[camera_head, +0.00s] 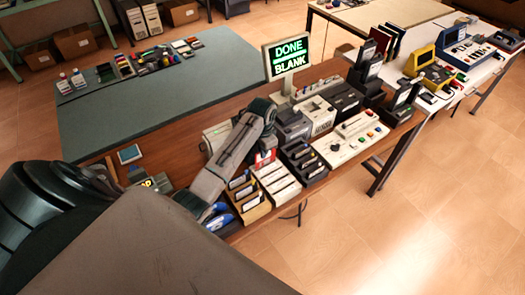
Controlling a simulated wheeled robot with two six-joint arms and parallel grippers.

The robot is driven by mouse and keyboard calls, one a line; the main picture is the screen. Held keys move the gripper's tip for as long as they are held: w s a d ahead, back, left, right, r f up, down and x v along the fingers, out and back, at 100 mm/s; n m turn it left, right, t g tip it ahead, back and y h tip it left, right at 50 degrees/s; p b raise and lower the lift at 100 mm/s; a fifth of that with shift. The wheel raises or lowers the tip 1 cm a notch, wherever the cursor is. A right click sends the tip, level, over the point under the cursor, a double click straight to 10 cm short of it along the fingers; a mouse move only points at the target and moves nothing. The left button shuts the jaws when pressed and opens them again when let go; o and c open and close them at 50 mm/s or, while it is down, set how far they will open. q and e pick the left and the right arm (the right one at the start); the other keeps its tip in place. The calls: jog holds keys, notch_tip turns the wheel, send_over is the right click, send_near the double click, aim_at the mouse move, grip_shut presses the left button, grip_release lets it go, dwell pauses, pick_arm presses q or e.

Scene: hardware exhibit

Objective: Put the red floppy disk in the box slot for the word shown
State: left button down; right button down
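A red floppy disk (262,160) with a white label stands small at the near end of the device row, just below my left gripper (268,141). The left arm crosses in front, and I cannot tell whether the fingers are shut on the disk. Slotted boxes line the near table edge: a tan one (251,214) with cards, a white one (284,190) and a dark one (315,172). Their labels are too small to read. My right gripper is not in view.
A control panel (350,139) with coloured buttons and several dark devices stand right of the boxes. A small blue-screened item (130,154) lies on the wooden table at left. The grey-green tabletop (160,100) behind is mostly clear. Yellow and blue machines stand at far right.

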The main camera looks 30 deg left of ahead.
pick_arm(q)
jog(key=shift+f+b, duration=0.5)
jog(key=shift+f, duration=1.45)
jog(key=c, duration=2.1)
grip_release()
jog(key=o, duration=0.5)
jog(key=shift+r, duration=0.1)
notch_tip(320, 180, up, 2)
jog(key=shift+r+p, duration=0.15)
jog(key=shift+p, duration=0.45)
jog(key=shift+r, duration=2.75)
